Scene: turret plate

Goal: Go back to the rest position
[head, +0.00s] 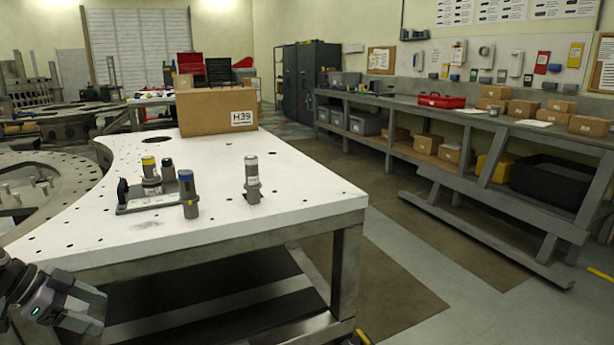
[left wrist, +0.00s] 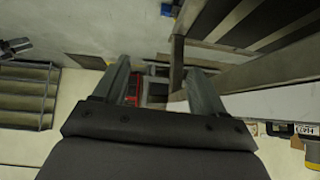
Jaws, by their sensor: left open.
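My left gripper (head: 92,310) is at the lower left of the head view, in front of the near edge of the white-topped table (head: 290,211) and below its top. Its fingers are apart with nothing between them. In the left wrist view the two fingers of my left gripper (left wrist: 156,90) stand apart and empty, with the table's frame (left wrist: 177,62) to their right. My right gripper is not in either view.
On the table stand a grey fixture (head: 150,205) with yellow- and blue-topped cylinders, a lone grey cylinder (head: 252,180), and a cardboard box (head: 218,112) marked H39. A long workbench (head: 400,105) runs along the right wall. The floor (head: 400,262) between them is clear.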

